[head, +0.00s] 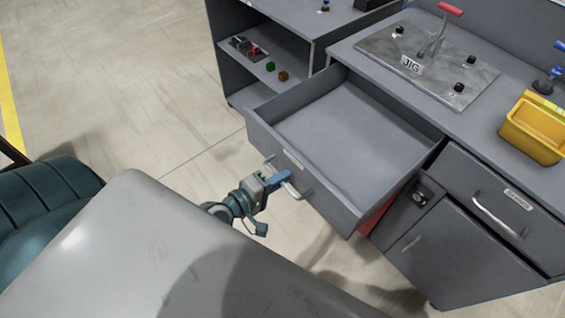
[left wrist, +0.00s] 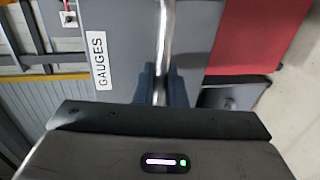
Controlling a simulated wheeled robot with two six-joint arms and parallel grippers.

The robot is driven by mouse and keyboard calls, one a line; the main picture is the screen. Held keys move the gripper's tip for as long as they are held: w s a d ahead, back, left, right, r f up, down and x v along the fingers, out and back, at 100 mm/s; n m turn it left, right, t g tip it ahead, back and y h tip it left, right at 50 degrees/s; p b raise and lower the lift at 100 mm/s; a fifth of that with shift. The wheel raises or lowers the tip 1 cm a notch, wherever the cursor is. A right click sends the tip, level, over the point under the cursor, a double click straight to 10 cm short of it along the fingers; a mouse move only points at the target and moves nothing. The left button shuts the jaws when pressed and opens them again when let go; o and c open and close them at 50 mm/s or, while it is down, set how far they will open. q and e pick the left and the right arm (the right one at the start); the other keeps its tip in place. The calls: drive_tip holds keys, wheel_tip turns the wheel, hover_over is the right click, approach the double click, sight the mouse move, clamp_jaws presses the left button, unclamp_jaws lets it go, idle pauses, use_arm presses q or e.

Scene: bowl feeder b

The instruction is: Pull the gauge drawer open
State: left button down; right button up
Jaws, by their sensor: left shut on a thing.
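The gauge drawer (head: 345,125) is pulled well out from the grey bench, and its inside looks empty. Its front carries a metal bar handle (head: 297,191), which also shows in the left wrist view (left wrist: 166,30) beside a white "GAUGES" label (left wrist: 98,60). My left gripper (head: 278,181) is at the drawer front with its blue fingers (left wrist: 160,85) shut on the handle. The fingers hide part of the bar. My right gripper is not in view.
A jig plate (head: 430,62) with a red-handled clamp and a yellow bin (head: 536,128) stand on the bench top. A second, shut drawer (head: 490,205) is at the right. An open shelf (head: 262,70) with small parts is at the left. Clear floor (head: 130,90) lies left of the drawer.

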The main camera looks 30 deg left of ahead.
use_arm(q)
drive_tip(key=c, duration=1.6)
unclamp_jaws()
drive_tip(key=shift+c, duration=0.2)
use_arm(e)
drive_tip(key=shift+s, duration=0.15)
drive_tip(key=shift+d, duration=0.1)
use_arm(q)
drive_tip(key=shift+s, duration=0.1)
